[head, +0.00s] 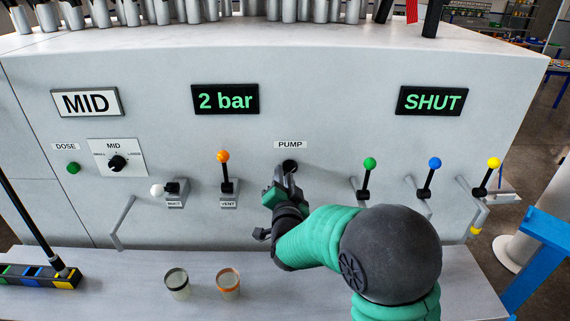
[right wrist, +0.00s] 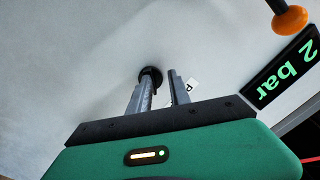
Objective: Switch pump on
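The black pump knob (head: 289,166) sits on the grey panel under the white "PUMP" label (head: 290,145). It also shows in the right wrist view as a round black piece (right wrist: 150,75) on the panel. My right gripper (head: 285,178) is at the knob, coming from below. In the right wrist view its fingers (right wrist: 162,85) stand apart with a gap between them. The left finger overlaps the knob; contact is unclear. The pump's setting is hidden. My left gripper is not in view.
An orange-tipped vent lever (head: 223,170) stands left of the pump. Green (head: 368,175), blue (head: 429,178) and yellow (head: 487,178) levers stand to the right. Displays read "MID", "2 bar" (head: 225,99) and "SHUT". Two cups (head: 177,284) stand on the ledge below.

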